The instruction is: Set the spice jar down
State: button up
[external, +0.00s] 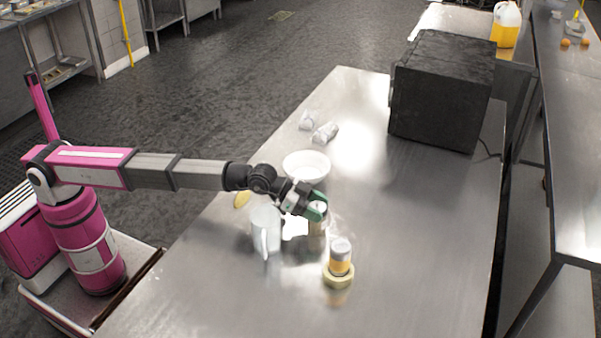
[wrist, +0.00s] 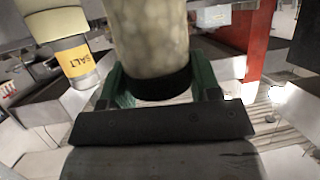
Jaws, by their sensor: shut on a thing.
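The spice jar (wrist: 150,38) fills the top middle of the wrist view, a clear jar with pale contents and a dark cap. My gripper (wrist: 162,88) has its green fingers shut on it near the cap. In the external view my gripper (external: 318,207) is over the table (external: 420,215), with the jar (external: 316,240) upright below the fingers, between a pitcher and a salt jar. I cannot tell whether its base touches the table.
A pale pitcher (external: 265,232) stands close left of the jar. The salt jar (external: 340,262) sits on a yellowish ring (external: 338,280) at front right. A white bowl (external: 306,166) is behind. A black appliance (external: 440,92) stands at the far end. The table's right side is clear.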

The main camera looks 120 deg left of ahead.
jog(key=shift+f, duration=0.1)
jog(key=o, duration=1.1)
jog(key=shift+c, duration=0.2)
jog(key=shift+r, duration=0.2)
jog(key=v, duration=1.2)
